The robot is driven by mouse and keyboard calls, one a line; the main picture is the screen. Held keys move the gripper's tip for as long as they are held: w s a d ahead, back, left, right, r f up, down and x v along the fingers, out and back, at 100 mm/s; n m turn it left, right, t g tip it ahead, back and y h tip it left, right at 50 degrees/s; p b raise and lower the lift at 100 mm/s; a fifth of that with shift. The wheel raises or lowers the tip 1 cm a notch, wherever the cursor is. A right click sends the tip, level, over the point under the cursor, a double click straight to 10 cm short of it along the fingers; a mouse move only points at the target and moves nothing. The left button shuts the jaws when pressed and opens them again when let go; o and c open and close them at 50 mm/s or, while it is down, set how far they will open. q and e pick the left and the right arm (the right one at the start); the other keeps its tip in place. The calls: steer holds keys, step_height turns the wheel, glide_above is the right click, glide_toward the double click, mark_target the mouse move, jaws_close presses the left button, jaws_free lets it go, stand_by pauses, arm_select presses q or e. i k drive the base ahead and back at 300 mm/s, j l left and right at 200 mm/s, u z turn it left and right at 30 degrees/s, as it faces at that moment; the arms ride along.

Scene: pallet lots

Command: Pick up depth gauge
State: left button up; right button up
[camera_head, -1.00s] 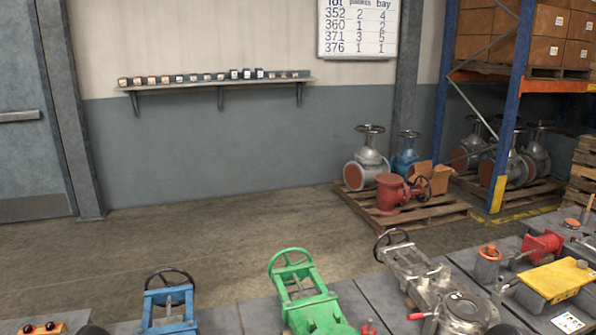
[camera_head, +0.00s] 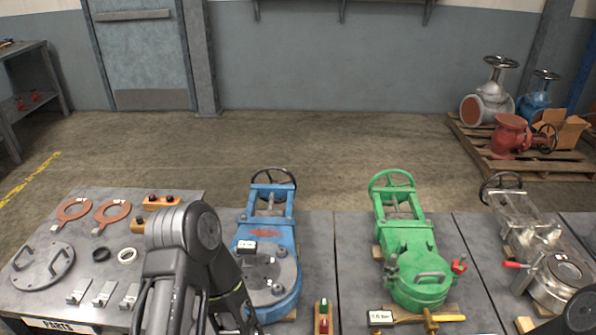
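I cannot tell for certain which thing is the depth gauge. A small yellow T-shaped tool (camera_head: 432,320) lies at the front edge of the view, below the green valve (camera_head: 412,262), beside a small label reading about 1.6 (camera_head: 381,317). My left arm stands in front of the blue valve (camera_head: 268,212) and hides part of it; its gripper is not in view. A dark part at the lower right edge looks like my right arm; its gripper is not in view either.
The left bench (camera_head: 190,195) bears orange rings (camera_head: 112,211), a round plate with handles (camera_head: 42,264), metal blocks (camera_head: 103,293) and a PARTS label (camera_head: 60,326). A silver valve (camera_head: 545,250) lies at right. A pallet (camera_head: 480,150) with valves stands behind. Floor between is clear.

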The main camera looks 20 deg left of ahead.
mark_target(247, 248)
steer(key=u, duration=1)
